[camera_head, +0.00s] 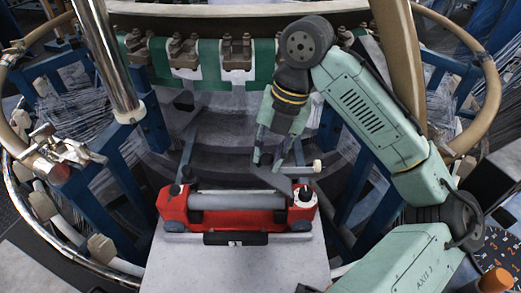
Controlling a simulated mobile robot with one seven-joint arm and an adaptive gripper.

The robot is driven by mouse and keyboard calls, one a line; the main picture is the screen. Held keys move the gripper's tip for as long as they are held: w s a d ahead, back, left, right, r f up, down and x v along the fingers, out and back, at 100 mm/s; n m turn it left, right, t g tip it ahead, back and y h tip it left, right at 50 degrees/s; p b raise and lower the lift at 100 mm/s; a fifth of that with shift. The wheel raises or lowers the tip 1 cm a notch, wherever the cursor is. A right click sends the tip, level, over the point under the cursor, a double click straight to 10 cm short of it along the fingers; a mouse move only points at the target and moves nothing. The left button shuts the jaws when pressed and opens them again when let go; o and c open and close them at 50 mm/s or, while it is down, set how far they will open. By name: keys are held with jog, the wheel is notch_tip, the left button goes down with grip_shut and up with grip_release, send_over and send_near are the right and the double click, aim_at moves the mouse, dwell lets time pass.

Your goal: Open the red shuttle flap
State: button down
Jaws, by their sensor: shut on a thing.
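The red shuttle (235,212) lies level on a pale grey table. It has red end blocks, a grey roller along its top and a black handle on its near side. A thin grey bar with a white end knob (317,166) sticks out just above the shuttle's right half. A dark grey flat piece (276,183) slants down from this bar towards the right end block. My gripper (268,163) reaches down from above, behind the right half, with its fingers shut on the thin bar. The exact grip is small and partly hidden by the fingers.
Green and white loom belting with metal clamps (237,50) runs across the back. A shiny metal post (108,62) stands at the upper left. Blue frames and a tan ring surround the shuttle. The pale table (235,268) is bare in front of it.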

jog(key=shift+s+d+f, duration=0.1)
jog(key=shift+d+f, duration=0.15)
jog(key=shift+d, duration=0.2)
jog(key=c, duration=1.3)
grip_release()
jog(key=shift+d, duration=0.1)
jog(key=shift+c, duration=0.2)
